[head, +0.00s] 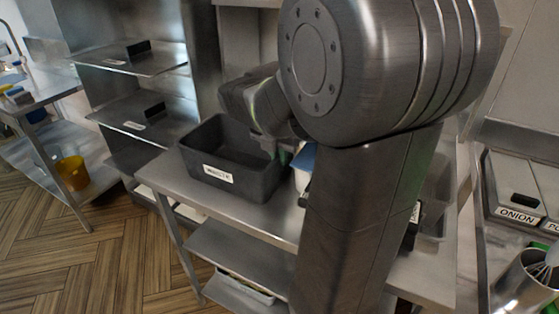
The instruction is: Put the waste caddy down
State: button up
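The waste caddy (226,178) is a dark grey open-topped bin with a white label on its front. It is upright at the left end of the steel table (285,222); I cannot tell whether its base touches the top or is just above it. My gripper (284,153) is at the caddy's right rim, pointing down. My arm covers part of it, and the fingertips are too small and dark to tell whether they are closed on the rim.
A white and blue container (303,168) stands just right of the caddy, partly behind my arm. Steel shelves (140,115) rise behind at the left. A yellow bucket (72,173) sits on a low shelf at far left. An onion-labelled bin (515,190) is at right.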

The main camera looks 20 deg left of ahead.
jog(key=v, duration=0.9)
jog(key=shift+p, duration=0.35)
jog(key=shift+s, duration=0.1)
